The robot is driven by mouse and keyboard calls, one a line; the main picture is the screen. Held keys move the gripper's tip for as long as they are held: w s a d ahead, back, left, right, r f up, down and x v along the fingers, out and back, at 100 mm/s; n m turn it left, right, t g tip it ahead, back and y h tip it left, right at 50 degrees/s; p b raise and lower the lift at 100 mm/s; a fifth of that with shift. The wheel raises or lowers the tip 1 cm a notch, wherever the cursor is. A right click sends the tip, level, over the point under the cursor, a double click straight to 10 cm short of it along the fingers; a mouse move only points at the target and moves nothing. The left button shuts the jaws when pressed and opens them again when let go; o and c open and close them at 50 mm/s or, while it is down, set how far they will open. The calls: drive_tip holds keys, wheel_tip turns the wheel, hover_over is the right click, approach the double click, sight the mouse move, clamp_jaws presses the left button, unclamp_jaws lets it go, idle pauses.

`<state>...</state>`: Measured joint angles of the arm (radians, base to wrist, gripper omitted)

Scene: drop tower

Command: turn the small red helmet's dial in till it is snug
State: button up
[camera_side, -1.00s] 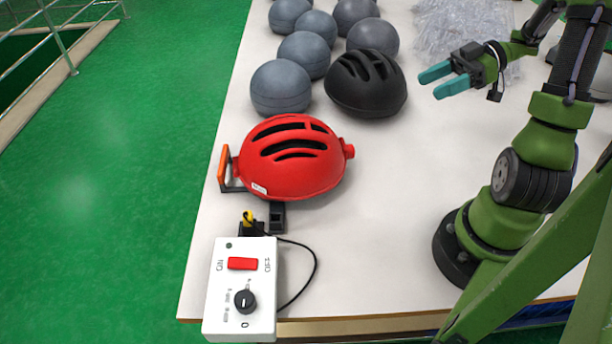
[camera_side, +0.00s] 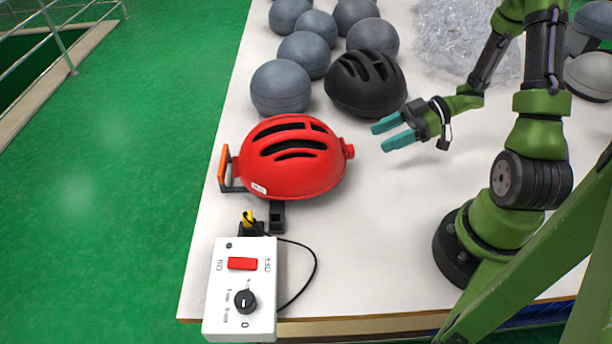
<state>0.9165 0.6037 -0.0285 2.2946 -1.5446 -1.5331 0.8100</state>
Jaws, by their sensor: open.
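The red helmet (camera_side: 292,160) lies on the white table with its black-edged vents facing up. A small red knob, which looks like its dial (camera_side: 348,151), sticks out at its right end. My gripper (camera_side: 386,134) is to the right of the dial and apart from it. Its two teal fingers point left toward the helmet, are spread and hold nothing. The helmet's inside and underside are hidden.
A black helmet (camera_side: 366,83) stands just behind my gripper, with several grey balls (camera_side: 280,87) around it. An orange-and-black bracket (camera_side: 224,168) is at the red helmet's left. A white control box (camera_side: 241,290) with a cable sits in front. Clear plastic (camera_side: 465,45) lies at the back right.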

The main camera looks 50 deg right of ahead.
sight(354, 150)
drive_tip(key=x, duration=0.7)
drive_tip(key=shift+a, duration=0.1)
drive_tip(key=c, duration=1)
drive_tip(key=shift+c, duration=0.3)
drive_tip(key=shift+m, duration=0.3)
drive_tip(key=m+g+y, duration=0.1)
drive_tip(key=m, duration=0.1)
drive_tip(key=m+g+y, duration=0.1)
drive_tip(key=m, duration=0.1)
drive_tip(key=shift+w+f+y, duration=0.1)
drive_tip(key=shift+w+y, duration=0.15)
drive_tip(key=shift+y, duration=0.05)
drive_tip(key=m+y, duration=0.1)
drive_tip(key=m, duration=0.1)
drive_tip(key=m+g+y, duration=0.1)
drive_tip(key=m, duration=0.2)
drive_tip(key=shift+d+f, duration=0.2)
drive_tip(key=shift+d, duration=0.05)
drive_tip(key=shift+m+y, duration=0.3)
